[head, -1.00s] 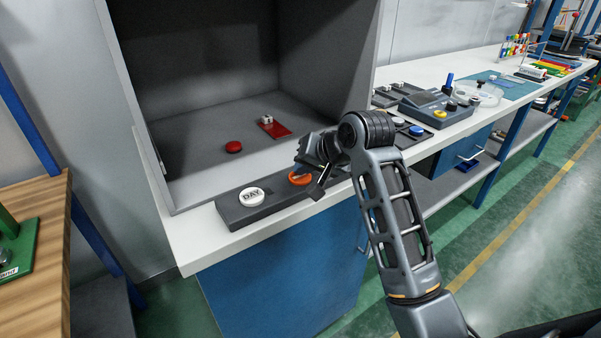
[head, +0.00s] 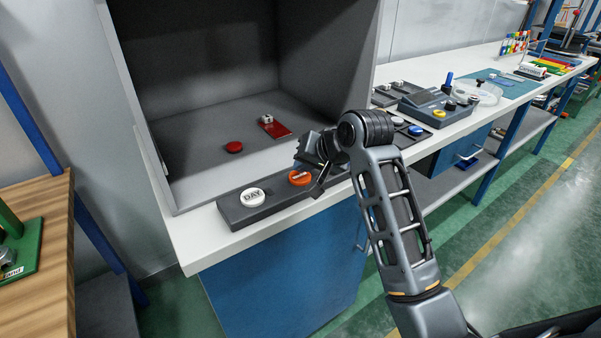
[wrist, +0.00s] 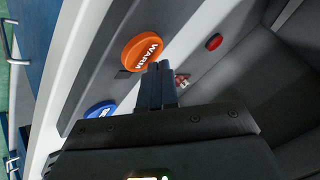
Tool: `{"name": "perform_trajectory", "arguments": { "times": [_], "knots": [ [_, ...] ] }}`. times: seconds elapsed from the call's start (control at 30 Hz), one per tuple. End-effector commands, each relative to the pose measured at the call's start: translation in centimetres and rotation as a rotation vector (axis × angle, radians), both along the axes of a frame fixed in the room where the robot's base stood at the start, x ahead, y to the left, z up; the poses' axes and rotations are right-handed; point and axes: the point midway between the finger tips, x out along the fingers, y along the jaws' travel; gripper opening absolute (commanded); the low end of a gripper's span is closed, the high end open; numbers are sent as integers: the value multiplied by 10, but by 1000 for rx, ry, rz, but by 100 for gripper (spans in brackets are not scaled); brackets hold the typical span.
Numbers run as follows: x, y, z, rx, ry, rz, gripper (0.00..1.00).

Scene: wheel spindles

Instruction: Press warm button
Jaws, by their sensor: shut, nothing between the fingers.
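The orange WARM button (head: 300,178) sits on a dark control strip (head: 232,214) at the front of the worktop. My gripper (head: 317,192) is just right of the button in the head view, partly blurred against the strip. In the wrist view its closed fingers (wrist: 157,66) are empty and their tips end beside the button's edge. I cannot tell whether they touch it. The button's face is largely uncovered.
A white DAY button (head: 253,197) is left of the orange one on the strip. A blue button (wrist: 100,109) is on the other side, hidden by my arm in the head view. A grey open booth (head: 215,150) stands behind, with a red button (head: 234,147) inside.

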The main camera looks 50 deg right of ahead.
Motion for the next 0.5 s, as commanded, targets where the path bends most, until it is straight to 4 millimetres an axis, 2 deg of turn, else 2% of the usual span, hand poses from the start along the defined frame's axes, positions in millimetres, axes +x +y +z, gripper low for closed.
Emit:
{"name": "perform_trajectory", "arguments": {
  "times": [0.17,0.5],
  "knots": [
    [0,0,7,0,0,0,0],
    [0,0,38,0,0,0,0]
  ]
}}
